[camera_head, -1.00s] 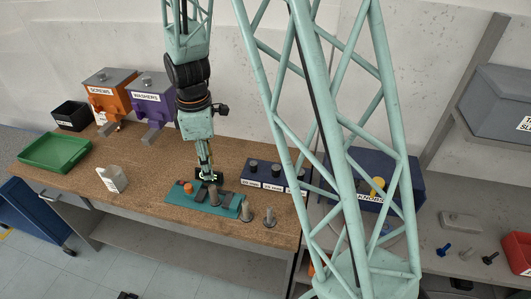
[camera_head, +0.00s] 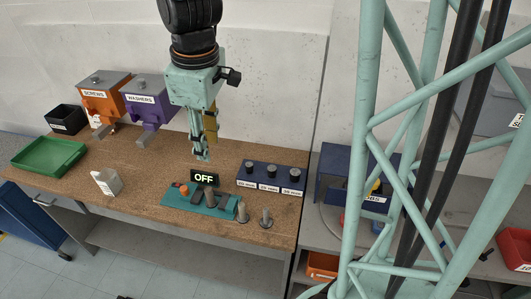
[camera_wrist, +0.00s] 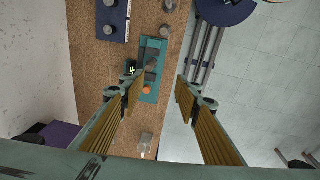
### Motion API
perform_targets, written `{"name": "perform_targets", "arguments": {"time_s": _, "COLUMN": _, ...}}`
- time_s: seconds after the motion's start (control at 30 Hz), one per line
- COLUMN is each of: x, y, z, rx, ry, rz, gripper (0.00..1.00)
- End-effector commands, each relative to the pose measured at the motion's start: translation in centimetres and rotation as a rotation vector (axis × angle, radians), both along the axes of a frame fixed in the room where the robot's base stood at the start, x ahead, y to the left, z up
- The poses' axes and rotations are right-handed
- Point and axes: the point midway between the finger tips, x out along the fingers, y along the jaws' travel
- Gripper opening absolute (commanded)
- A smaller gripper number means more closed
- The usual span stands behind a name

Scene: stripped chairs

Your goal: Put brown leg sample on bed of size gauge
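The size gauge (camera_head: 168,201) is a teal base on the bench with an orange button, a dark grey bed and a display reading OFF. It also shows in the wrist view (camera_wrist: 144,98). A grey-brown upright post (camera_head: 210,197) stands at its bed; I cannot tell whether it is a sample or part of the gauge. Two grey-brown leg samples (camera_head: 242,212) (camera_head: 266,219) stand upright right of the gauge; which one is the brown one is unclear. My gripper (camera_head: 203,156) hangs above and behind the gauge. Its fingers (camera_wrist: 158,105) are wide apart and empty.
A blue block (camera_head: 258,183) with dark posts and size labels stands behind. A white container (camera_head: 106,183) and green tray (camera_head: 48,156) are at left. Orange screws (camera_head: 103,97) and purple washers (camera_head: 147,103) dispensers stand at the back. Bench between tray and gauge is mostly clear.

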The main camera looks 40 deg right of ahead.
Motion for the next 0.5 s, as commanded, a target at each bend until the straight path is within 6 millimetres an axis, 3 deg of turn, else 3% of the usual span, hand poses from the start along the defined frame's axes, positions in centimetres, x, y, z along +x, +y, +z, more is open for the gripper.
{"name": "perform_targets", "arguments": {"time_s": 0.5, "x": -6.2, "y": 0.0, "z": 6.7, "rx": 0.032, "ry": -0.064, "rz": -0.202, "gripper": 0.30}}
